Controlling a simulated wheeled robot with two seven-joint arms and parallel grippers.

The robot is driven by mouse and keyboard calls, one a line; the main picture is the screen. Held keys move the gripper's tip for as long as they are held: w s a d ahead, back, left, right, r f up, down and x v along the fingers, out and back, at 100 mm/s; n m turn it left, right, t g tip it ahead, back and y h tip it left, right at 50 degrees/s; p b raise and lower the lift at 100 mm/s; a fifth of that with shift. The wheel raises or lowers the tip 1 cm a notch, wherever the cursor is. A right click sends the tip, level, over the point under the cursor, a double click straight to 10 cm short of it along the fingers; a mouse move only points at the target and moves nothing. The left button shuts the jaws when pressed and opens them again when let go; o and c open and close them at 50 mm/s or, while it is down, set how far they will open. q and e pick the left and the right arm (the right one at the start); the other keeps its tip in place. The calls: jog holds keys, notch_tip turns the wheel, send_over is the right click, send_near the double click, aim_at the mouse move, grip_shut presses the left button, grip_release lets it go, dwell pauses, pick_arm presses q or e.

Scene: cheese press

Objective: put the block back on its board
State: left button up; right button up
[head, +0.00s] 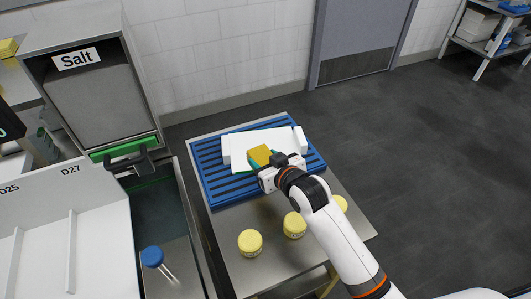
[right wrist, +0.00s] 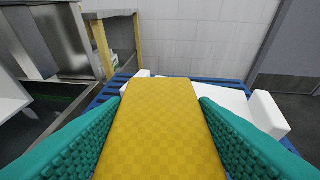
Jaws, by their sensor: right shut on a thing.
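The yellow block (head: 259,155) is held in my right gripper (head: 266,163). In the right wrist view the block (right wrist: 158,125) fills the middle, with a teal padded finger on each side. The white board (head: 250,139), with raised ends, lies on a blue slatted rack (head: 213,185). The board (right wrist: 230,101) also shows beyond the block in the wrist view. In the head view the block overlaps the board's front part. I cannot tell whether it touches the board. My left gripper is not in view.
Yellow round pieces (head: 250,242) (head: 294,224) stand on the metal table (head: 228,256) in front of the rack. The Salt bin (head: 88,95) stands at the left, above a trough with a blue-topped tool (head: 152,257).

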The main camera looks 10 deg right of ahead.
aim_at(264, 137)
jog(key=w+d+r+b, duration=0.2)
jog(key=w+r+b, duration=0.15)
jog(key=w, duration=1.05)
jog(key=shift+n+y, duration=0.3)
jog(key=f, duration=0.4)
jog(key=shift+d+f, duration=0.1)
jog(key=shift+d, duration=0.1)
jog(key=shift+f, duration=0.6)
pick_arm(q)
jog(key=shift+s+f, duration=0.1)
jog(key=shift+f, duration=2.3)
pick_arm(e)
jog(key=shift+f, duration=1.65)
jog(key=o, duration=1.2)
jog(key=shift+f, duration=0.15)
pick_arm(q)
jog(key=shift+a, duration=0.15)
